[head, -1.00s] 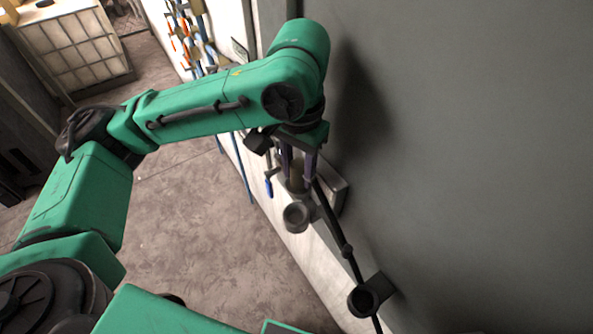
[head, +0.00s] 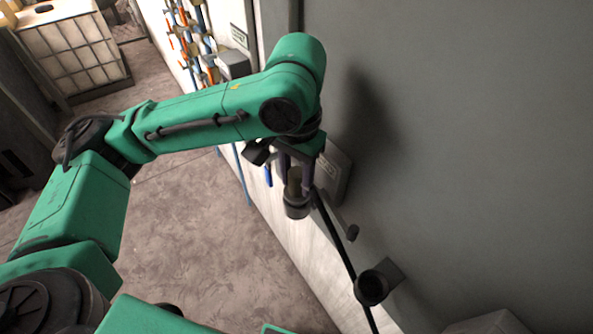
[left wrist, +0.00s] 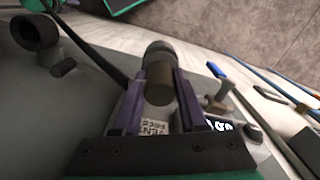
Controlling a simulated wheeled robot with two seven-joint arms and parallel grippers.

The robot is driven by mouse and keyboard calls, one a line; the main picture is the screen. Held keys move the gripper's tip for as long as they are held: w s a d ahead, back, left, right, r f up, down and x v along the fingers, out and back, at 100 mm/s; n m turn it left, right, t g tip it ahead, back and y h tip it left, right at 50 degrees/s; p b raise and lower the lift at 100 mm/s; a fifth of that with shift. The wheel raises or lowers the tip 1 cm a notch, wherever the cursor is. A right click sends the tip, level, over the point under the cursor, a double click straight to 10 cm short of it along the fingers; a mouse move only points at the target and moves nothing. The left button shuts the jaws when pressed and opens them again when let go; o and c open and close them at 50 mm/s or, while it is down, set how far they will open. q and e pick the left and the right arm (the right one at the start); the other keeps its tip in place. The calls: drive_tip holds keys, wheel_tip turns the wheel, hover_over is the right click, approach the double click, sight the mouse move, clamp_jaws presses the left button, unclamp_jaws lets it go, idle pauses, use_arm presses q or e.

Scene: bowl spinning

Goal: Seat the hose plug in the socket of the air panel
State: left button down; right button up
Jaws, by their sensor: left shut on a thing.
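My left gripper (head: 294,190) is shut on the hose plug (head: 297,205), a dark cylinder with a wider collar at its near end. In the left wrist view the plug (left wrist: 158,85) is olive-brown with a grey collar, between two purple fingers. The grey air panel (head: 336,178) is on the wall behind the gripper, partly hidden by it. In the left wrist view the panel shows a printed label (left wrist: 153,127) and a display (left wrist: 220,125) beyond the fingers. I cannot make out the socket opening. My right gripper is not in view.
A blue-handled valve (left wrist: 216,70) is beside the panel. Pipes (head: 190,45) and a caged tank (head: 75,55) stand farther back. The floor at left is clear.

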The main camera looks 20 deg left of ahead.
use_arm(q)
drive_tip(key=shift+w+f, duration=0.15)
drive_tip(key=shift+f, duration=0.2)
drive_tip(key=shift+f, duration=0.4)
drive_tip(key=shift+c, duration=1.8)
unclamp_jaws()
wheel_tip(320, 180, up, 15)
drive_tip(key=p, duration=0.2)
drive_tip(key=shift+f, duration=0.2)
